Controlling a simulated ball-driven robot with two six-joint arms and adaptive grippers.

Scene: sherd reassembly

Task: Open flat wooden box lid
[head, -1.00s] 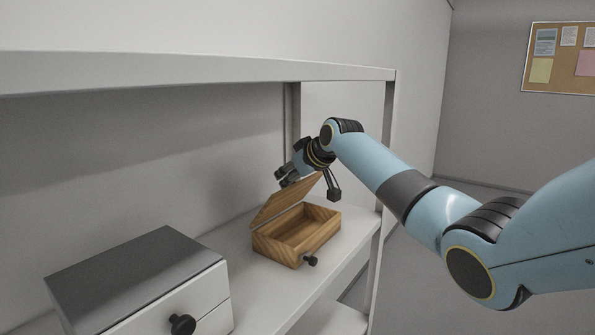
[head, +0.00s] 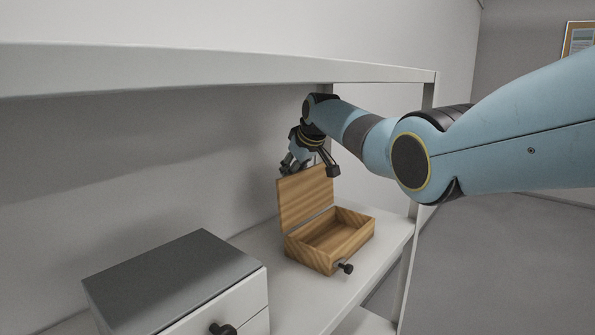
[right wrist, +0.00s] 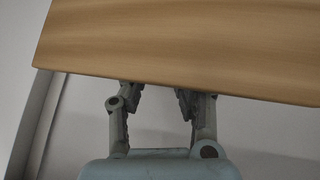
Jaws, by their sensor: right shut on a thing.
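The flat wooden box (head: 318,257) sits on the shelf, with its lid (head: 305,200) standing raised, near upright, at the back. The inside of the box is visible and looks empty. A dark knob (head: 345,267) shows at the box's front. My right gripper (head: 311,168) is at the lid's top edge, shut on the lid. In the right wrist view, the lid (right wrist: 190,45) fills the upper part and hides the fingertips of the right gripper (right wrist: 157,97). My left gripper is not in view.
A grey-topped white drawer unit (head: 175,280) stands on the shelf (head: 285,290) at the lower left. An upper shelf edge (head: 200,72) runs above the arm. A shelf post (head: 420,180) stands at the right.

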